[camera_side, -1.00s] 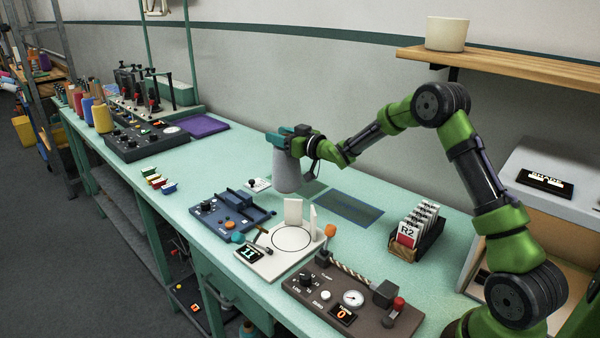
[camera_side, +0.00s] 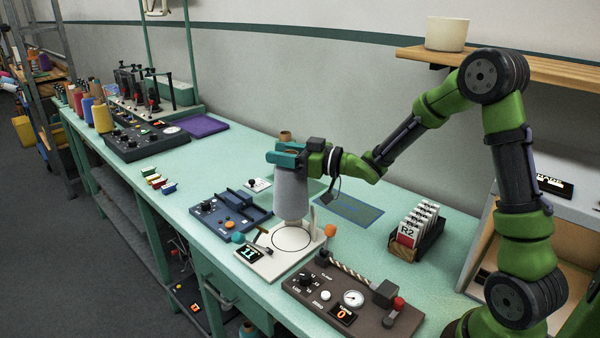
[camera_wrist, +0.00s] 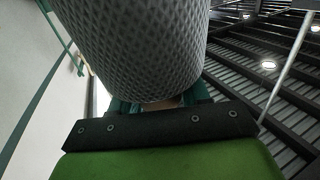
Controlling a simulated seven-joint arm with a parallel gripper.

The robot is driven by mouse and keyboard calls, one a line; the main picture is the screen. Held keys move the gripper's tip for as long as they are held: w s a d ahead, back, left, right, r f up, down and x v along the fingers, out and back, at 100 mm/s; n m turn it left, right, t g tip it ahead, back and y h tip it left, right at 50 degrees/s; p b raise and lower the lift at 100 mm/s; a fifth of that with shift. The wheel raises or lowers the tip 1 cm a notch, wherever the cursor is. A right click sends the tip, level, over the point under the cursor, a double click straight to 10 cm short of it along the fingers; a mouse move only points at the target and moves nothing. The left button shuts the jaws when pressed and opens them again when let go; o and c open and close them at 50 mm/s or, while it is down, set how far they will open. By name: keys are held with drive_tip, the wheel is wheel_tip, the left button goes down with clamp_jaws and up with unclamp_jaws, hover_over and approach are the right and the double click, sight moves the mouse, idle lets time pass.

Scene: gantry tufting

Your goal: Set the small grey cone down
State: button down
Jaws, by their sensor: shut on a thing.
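The grey cone (camera_side: 292,195) hangs from my gripper (camera_side: 287,154), narrow end up in the side view. My gripper is shut on the top of the cone. The cone is over the back part of the white device with a ring mark (camera_side: 277,265), in front of its upright plates, which it mostly hides. I cannot tell whether its lower end touches the device. In the wrist view the cone's textured grey side (camera_wrist: 140,45) fills the upper middle, with the teal fingers (camera_wrist: 160,104) around its end.
A blue device (camera_side: 222,221) stands left of the white one and a brown device with a gauge (camera_side: 345,300) in front right. A card box (camera_side: 420,232) is at the right. A flat blue panel (camera_side: 352,211) lies behind.

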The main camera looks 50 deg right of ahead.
sight(291, 185)
wheel_tip(291, 185, down, 7)
drive_tip(key=shift+f, duration=0.35)
drive_tip(key=c, duration=0.5)
unclamp_jaws()
drive_tip(key=shift+c, duration=0.2)
